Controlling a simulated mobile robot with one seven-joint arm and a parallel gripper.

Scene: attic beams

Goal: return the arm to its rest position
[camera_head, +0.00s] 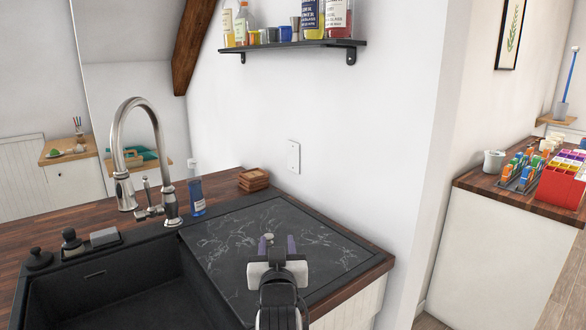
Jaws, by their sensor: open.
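My gripper (279,244) is in the lower middle of the head view. It is above the black marbled drainboard (225,240) of the sink. Its two fingers point away from me and stand apart, with a gap between them. I see nothing held between them. My arm comes up from the bottom edge of the picture, below the gripper. How high the gripper is over the drainboard I cannot tell.
The black sink basin (120,300) is on the left, with a tall metal faucet (135,150) behind it. A blue bottle (196,198) and stacked brown coasters (253,179) stand at the back. A wall shelf (300,45) with bottles hangs above. A right counter (470,182) holds colourful items.

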